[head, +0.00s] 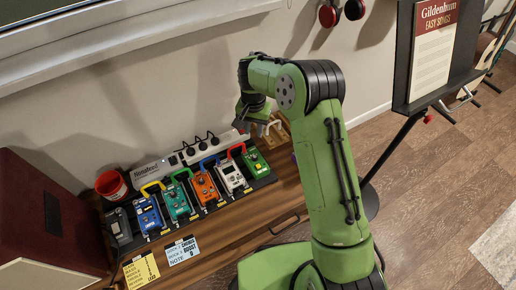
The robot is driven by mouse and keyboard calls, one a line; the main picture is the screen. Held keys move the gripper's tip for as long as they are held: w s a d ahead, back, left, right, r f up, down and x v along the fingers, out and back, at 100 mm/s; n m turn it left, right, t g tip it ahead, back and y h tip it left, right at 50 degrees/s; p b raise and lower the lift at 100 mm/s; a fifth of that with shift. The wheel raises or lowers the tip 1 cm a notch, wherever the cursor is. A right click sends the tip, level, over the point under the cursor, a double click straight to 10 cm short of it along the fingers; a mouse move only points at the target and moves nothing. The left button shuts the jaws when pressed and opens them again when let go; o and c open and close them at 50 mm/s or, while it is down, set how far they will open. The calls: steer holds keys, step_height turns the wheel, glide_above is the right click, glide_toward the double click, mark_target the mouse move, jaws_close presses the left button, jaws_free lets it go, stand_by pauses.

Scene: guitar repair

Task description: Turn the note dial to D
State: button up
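My gripper (270,128) hangs down at the right end of the row of pedals, near the wall, over or beside a small light wooden piece (279,137). Its pale fingertips are small in the picture, and I cannot tell if they are apart or hold anything. The pedals on the dark board are a blue pedal (149,216), a teal pedal (177,202), an orange pedal (204,188), a white pedal (231,177) and a green pedal (256,163). Their knobs are tiny. I cannot pick out the note dial or read its setting.
A white power strip (213,148) lies behind the pedals. A red cup (112,185) and a dark box (119,228) stand left. A yellow note (141,270) and a pale blue note (182,250) are at the wooden bench's front. A music stand (433,55) stands right.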

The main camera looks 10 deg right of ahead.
mark_target(255, 157)
step_height(255, 157, down, 15)
steer(key=b, duration=0.4)
steer(key=shift+r, duration=0.1)
jaws_close()
